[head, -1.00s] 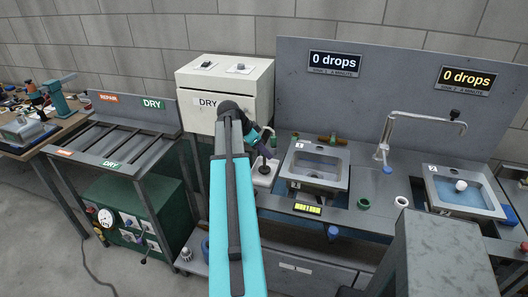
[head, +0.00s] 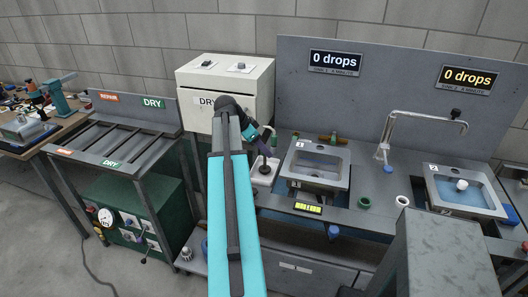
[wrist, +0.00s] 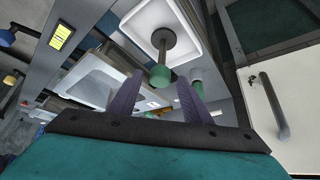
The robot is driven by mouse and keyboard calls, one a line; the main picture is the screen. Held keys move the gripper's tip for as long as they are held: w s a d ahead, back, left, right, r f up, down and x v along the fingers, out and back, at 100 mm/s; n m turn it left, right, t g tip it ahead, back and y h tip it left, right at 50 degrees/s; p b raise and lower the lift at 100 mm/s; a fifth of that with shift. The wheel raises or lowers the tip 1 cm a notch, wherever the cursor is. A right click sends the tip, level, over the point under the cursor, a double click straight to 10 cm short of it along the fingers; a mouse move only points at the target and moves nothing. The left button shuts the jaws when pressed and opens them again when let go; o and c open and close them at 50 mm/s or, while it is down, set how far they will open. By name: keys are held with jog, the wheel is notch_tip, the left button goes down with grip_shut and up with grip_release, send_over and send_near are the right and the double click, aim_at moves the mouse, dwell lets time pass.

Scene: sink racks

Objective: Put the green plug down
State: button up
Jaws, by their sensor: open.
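The green plug (wrist: 160,76) has a green knob on a grey stem with a round dark base. In the wrist view its base rests in a white tray (wrist: 128,22). My gripper (wrist: 160,79) is open, with one purple finger on each side of the green knob and a gap showing at both sides. In the head view my gripper (head: 267,150) is just above the white tray (head: 258,183), beside the left sink. Only the dark lower part of the plug (head: 264,168) shows there.
The left sink (head: 318,183) is right of the tray, with a green ring (head: 364,203) and a white ring (head: 402,201) beyond it. A white DRY cabinet (head: 240,85) stands behind my arm. The right sink (head: 462,198) holds a white object.

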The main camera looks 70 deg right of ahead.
jog(key=b+v, duration=0.2)
jog(key=v, duration=0.8)
jog(key=shift+w, duration=0.1)
dwell(0.7)
jog(key=w+a+f+n+t+y, duration=0.1)
jog(key=w+a+f+n, duration=0.4)
jog(key=a+f, duration=0.5)
jog(key=w+a+f+n+y, duration=0.1)
jog(key=w+a+f+n, duration=0.3)
jog(key=w+a+f, duration=0.65)
jog(key=w+a+f+n+t+y, duration=0.1)
jog(key=w+a+f+n, duration=0.25)
jog(key=a+f, duration=0.75)
jog(key=s+a+f+n+g+y, duration=0.15)
jog(key=a+f+n, duration=0.25)
jog(key=a+f, duration=0.4)
jog(key=s+a+f+n, duration=0.3)
jog(key=a+f, duration=0.4)
jog(key=f, duration=0.1)
jog(key=s+a+f+n+g, duration=0.1)
jog(key=s+a+f+n, duration=0.6)
jog(key=s+a, duration=0.8)
notch_tip(320, 180, down, 3)
jog(key=shift+a+f+g, duration=0.2)
jog(key=shift+a+g, duration=0.15)
jog(key=shift+a, duration=0.25)
